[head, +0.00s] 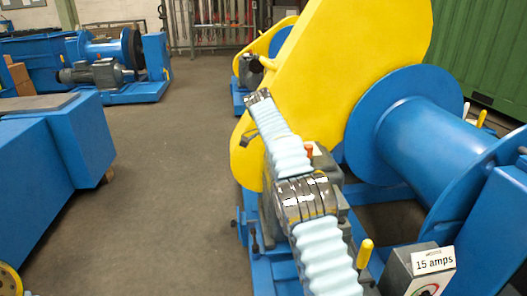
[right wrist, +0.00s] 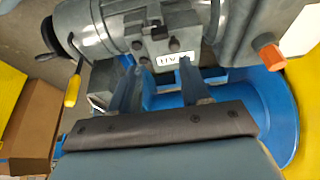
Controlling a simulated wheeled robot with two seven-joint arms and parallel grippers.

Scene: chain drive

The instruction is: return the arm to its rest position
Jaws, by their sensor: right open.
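My right arm (head: 288,165), in a ribbed pale blue sleeve with dark bands, reaches from the bottom of the head view up over the blue and yellow winch machine. Its dark end with the right gripper (head: 258,97) is in front of the yellow guard (head: 355,60). In the right wrist view the right gripper (right wrist: 160,82) is open, its two fingers apart with nothing held between them. Beyond the fingers is a grey machine housing (right wrist: 105,28) with a small label plate (right wrist: 168,59). Whether the fingers touch it I cannot tell. My left gripper is not in view.
A blue drum (head: 425,140) and a grey control box labelled 15 amps (head: 420,268) are at the right. A yellow-handled lever (head: 365,253) stands beside my arm. An orange knob (right wrist: 268,55) and cardboard box (right wrist: 28,125) flank the gripper. Open floor (head: 175,170) lies left.

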